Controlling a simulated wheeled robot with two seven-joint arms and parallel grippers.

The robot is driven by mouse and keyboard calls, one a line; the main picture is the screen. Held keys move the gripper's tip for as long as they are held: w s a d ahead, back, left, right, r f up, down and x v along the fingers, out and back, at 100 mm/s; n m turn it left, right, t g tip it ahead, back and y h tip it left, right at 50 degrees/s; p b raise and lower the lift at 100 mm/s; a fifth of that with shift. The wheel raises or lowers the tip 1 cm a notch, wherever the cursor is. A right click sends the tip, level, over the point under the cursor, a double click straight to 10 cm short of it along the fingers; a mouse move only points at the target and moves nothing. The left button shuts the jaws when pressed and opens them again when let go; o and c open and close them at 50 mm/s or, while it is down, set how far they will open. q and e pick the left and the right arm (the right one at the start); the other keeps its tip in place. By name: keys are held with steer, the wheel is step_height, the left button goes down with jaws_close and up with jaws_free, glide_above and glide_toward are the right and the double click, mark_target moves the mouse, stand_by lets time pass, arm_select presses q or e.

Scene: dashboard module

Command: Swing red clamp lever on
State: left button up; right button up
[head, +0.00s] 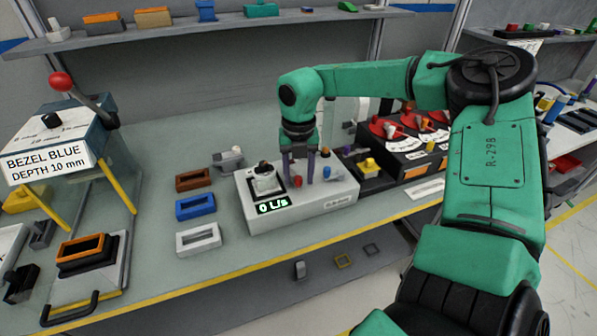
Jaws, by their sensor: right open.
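My right gripper (299,166) points down over the white test unit (315,203), its two fingers apart. It hides part of the unit's top, and I cannot tell whether the fingertips touch anything. The unit's display (272,206) reads "0 L/s". A white part with a dark top (264,181) sits on the unit's left side. A small red piece (327,172) and a blue piece (298,182) show on the unit near the fingers. I cannot tell for sure which red part is the clamp lever. My left gripper is out of view.
Brown, blue (196,207) and white frames lie left of the unit. A dark panel with red dials (405,160) stands close right. Shelves run behind.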

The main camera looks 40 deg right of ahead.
jaws_close()
